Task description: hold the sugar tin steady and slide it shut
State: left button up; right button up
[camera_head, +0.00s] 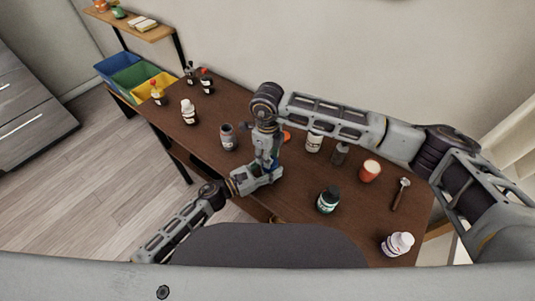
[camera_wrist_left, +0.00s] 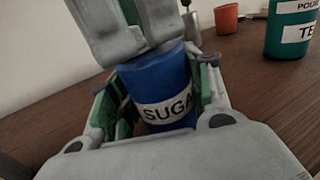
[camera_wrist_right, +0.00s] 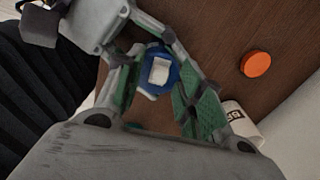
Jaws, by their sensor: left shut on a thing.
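The blue sugar tin (camera_wrist_left: 160,88) stands upright in the left wrist view, with a white label reading "SUGA". My left gripper (camera_head: 262,176) is shut on its sides, and the green-padded fingers flank it. In the head view the tin is mostly hidden by my grippers. My right gripper (camera_head: 268,152) comes down from above and covers the tin's top in the left wrist view. In the right wrist view the tin's top (camera_wrist_right: 173,73) is a blue ring around a pale square patch. My right fingers are spread apart around it; I cannot tell whether they touch it.
An orange disc (camera_wrist_right: 256,63) and a white labelled jar (camera_wrist_right: 242,120) lie close by on the brown table. A teal jar (camera_head: 328,201), orange cup (camera_head: 370,172), spoon (camera_head: 401,194) and white bottle (camera_head: 397,243) are to the right. A dark jar (camera_head: 228,138) is left.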

notch_tip(320, 180, up, 12)
dwell(0.8)
pick_arm(q)
jog(key=o, duration=1.2)
jog(key=shift+c, duration=0.2)
jog(key=shift+s+a, duration=0.1)
jog(key=shift+a, duration=0.05)
jog(key=v, duration=1.1)
jog(key=shift+a, duration=0.35)
jog(key=shift+s, duration=0.15)
jog(key=shift+a+f, duration=0.1)
pick_arm(e)
jog(key=shift+a, duration=0.1)
